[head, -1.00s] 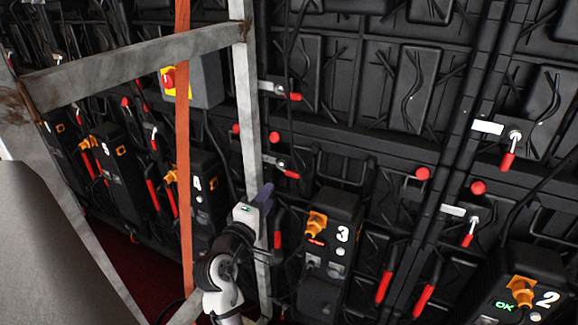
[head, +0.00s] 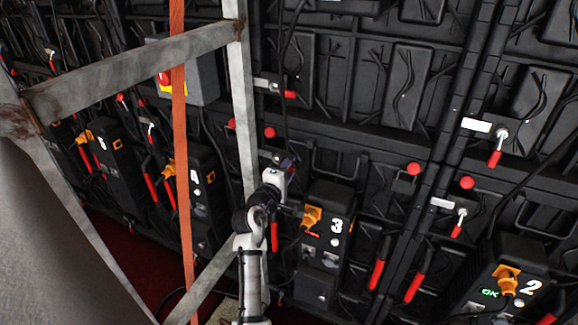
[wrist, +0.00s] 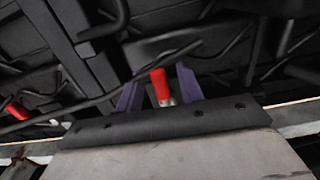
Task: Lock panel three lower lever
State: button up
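The lower lever by the box marked 3 shows in the wrist view as a red handle (wrist: 160,84) with a silver metal end. My gripper (wrist: 158,90) has its two purple fingers apart, one on each side of this handle. The handle is nearer the right finger, and a gap shows to its left. I cannot tell whether any finger touches it. In the head view my gripper (head: 287,164) covers most of this lever. The box marked 3 (head: 322,232) stands just below right of it. The upper lever (head: 290,94) has its red handle pointing right.
A grey metal frame (head: 243,110) and an orange strap (head: 178,140) stand close on the left of my arm. Red-handled cables (head: 377,273) hang beside the boxes. A black cable (wrist: 125,97) crosses close by the handle. The box marked 2 (head: 505,285) is at the lower right.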

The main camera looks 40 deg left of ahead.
jog(key=shift+w, duration=0.2)
grip_shut()
jog(key=shift+f+b, duration=0.15)
jog(key=shift+b, duration=0.2)
jog(key=s+a+f+m+b, duration=0.1)
jog(key=a+f+m+b, duration=0.3)
jog(key=m+b, duration=1.3)
jog(key=shift+a+f+m+b, duration=0.4)
jog(key=shift+a+b, duration=0.1)
jog(key=shift+b, duration=2.55)
jog(key=shift+s+r, duration=0.1)
jog(key=shift+s, duration=0.05)
